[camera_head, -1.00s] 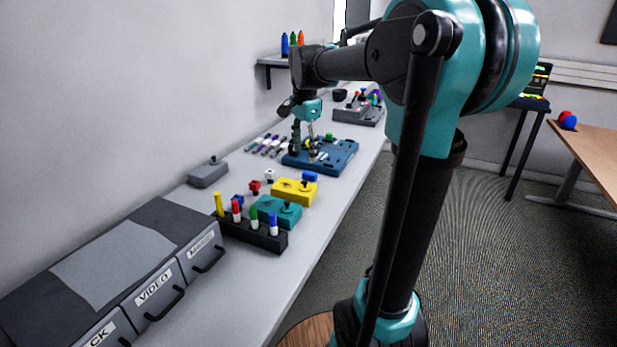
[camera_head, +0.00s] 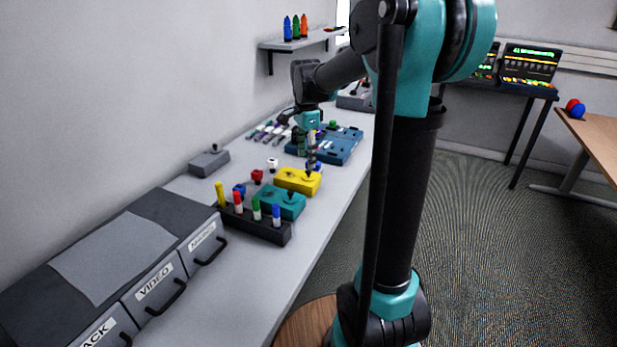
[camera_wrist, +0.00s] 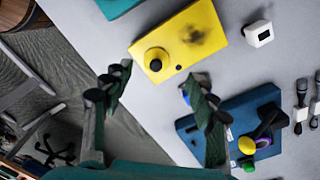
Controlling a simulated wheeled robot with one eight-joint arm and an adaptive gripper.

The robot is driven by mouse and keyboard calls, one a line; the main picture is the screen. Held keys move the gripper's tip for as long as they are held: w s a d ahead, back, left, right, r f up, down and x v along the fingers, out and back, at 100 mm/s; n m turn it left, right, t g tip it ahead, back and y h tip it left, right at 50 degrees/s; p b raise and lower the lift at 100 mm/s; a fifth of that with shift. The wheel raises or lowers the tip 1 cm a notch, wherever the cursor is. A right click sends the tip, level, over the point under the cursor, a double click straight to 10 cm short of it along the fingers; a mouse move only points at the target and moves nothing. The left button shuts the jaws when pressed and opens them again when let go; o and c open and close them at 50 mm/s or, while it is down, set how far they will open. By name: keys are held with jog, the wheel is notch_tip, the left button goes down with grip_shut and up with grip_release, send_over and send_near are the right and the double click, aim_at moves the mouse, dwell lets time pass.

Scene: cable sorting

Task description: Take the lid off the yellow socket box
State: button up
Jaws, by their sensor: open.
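The yellow socket box (camera_head: 290,184) sits on the grey bench between the teal box and the blue tray. It fills the upper middle of the wrist view (camera_wrist: 205,22). On its near end is a round yellow knob with a dark top (camera_wrist: 155,60). A dark smudge-like patch shows on its top. My gripper (camera_head: 307,158) hangs just over the box's right end. In the wrist view my gripper (camera_wrist: 155,88) is open and empty, its fingers apart with the knob beyond the gap between them. No contact shows.
A teal box (camera_head: 280,203) and a black rack of coloured pegs (camera_head: 250,222) stand in front. A blue tray (camera_head: 338,147) lies behind. Small red (camera_head: 257,176) and white (camera_wrist: 258,33) blocks lie beside the yellow box. Grey drawers (camera_head: 150,240) fill the near left.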

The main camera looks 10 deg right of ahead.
aim_at(308, 174)
jog(key=shift+s+d+f, duration=0.1)
jog(key=shift+d+f, duration=0.05)
jog(key=shift+f, duration=1.25)
jog(key=shift+s+d+f, duration=0.1)
jog(key=shift+d+f, duration=0.05)
jog(key=shift+f, duration=1.2)
jog(key=c, duration=0.9)
